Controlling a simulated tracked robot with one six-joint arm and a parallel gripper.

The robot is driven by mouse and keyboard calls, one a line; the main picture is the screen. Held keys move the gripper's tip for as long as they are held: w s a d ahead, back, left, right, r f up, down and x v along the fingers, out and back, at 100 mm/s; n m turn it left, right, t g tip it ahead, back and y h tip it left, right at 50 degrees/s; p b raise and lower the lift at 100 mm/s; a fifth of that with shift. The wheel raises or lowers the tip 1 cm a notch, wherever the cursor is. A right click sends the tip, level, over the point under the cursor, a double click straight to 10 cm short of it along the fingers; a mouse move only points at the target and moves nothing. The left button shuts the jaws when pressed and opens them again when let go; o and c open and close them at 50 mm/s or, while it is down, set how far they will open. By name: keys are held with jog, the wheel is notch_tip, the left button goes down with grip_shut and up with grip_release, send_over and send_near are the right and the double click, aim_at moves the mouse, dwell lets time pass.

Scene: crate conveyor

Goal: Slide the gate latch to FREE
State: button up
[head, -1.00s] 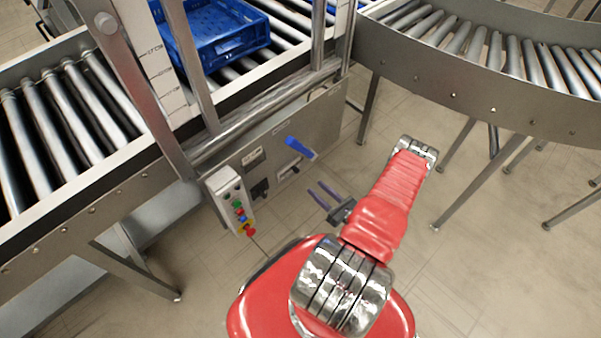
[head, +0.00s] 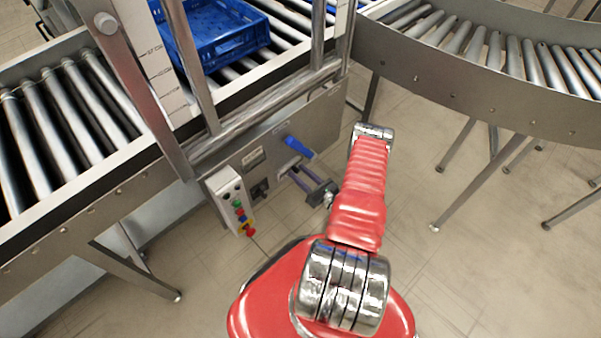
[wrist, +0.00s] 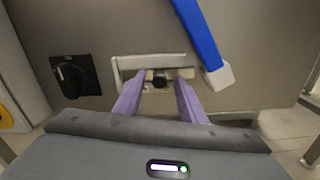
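The gate latch is a dark round knob (wrist: 160,80) in a pale slotted plate (wrist: 127,65) on the grey panel, in the wrist view. My gripper (wrist: 158,92) has its two purple fingers apart, one on each side of the knob, with a gap to it on both sides. In the head view my gripper (head: 291,172) is up at the panel, and its fingers hide most of the latch plate. No FREE marking is readable.
A blue lever (wrist: 200,35) is just above and right of the latch; it also shows in the head view (head: 298,146). A black rotary switch (wrist: 74,76) is to the left. A button box (head: 232,198) hangs left on the panel. A blue crate (head: 215,35) sits on the rollers.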

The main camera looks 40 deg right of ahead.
jog(key=shift+w, duration=0.25)
jog(key=shift+c, duration=0.3)
grip_shut()
